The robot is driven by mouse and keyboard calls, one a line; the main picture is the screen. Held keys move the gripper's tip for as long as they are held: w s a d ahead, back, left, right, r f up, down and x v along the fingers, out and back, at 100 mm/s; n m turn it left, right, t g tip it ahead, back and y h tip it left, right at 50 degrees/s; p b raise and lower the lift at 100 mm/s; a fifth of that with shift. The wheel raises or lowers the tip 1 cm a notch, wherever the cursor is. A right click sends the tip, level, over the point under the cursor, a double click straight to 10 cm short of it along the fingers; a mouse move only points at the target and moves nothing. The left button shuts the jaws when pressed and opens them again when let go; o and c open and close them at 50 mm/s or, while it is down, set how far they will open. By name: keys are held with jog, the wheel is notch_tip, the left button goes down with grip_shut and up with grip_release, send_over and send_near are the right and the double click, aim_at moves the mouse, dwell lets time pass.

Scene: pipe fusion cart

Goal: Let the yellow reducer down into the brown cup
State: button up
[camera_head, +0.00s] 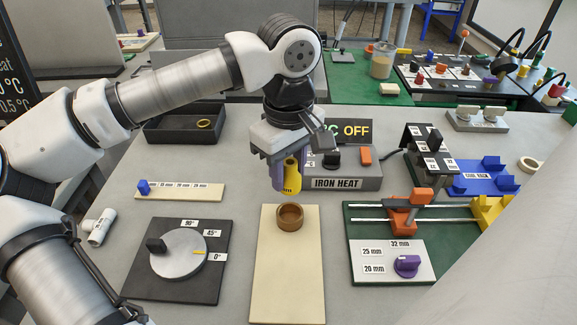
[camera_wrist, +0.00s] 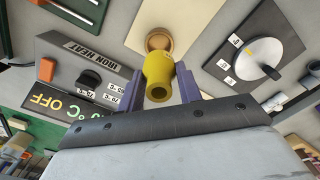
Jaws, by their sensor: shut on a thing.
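The yellow reducer (camera_head: 291,175) is held upright between the purple fingers of my gripper (camera_head: 284,178), above the bench. The reducer also fills the middle of the wrist view (camera_wrist: 159,72), with a purple finger on each side. The brown cup (camera_head: 289,224) stands on the cream board (camera_head: 287,275), below and slightly nearer the head camera than the reducer. In the wrist view the cup (camera_wrist: 158,40) shows just beyond the reducer, partly hidden by it. The reducer is apart from the cup.
The IRON HEAT box (camera_head: 341,170) stands right behind my gripper. A dark angle plate with a dial (camera_head: 178,253) lies left of the board. A green-based clamp fixture (camera_head: 400,235) lies to the right.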

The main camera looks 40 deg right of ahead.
aim_at(289, 161)
jog(key=shift+f, duration=0.1)
jog(key=shift+f+b, duration=2.45)
jog(key=shift+f, duration=0.25)
jog(key=shift+f+b, duration=1.25)
jog(key=shift+b, duration=0.05)
jog(key=o, duration=1)
jog(key=shift+o, duration=0.2)
jog(key=shift+r, duration=0.1)
notch_tip(289, 161, up, 14)
jog(key=shift+f+p, duration=0.1)
jog(key=shift+p, duration=0.2)
jog(key=shift+s+f, duration=0.1)
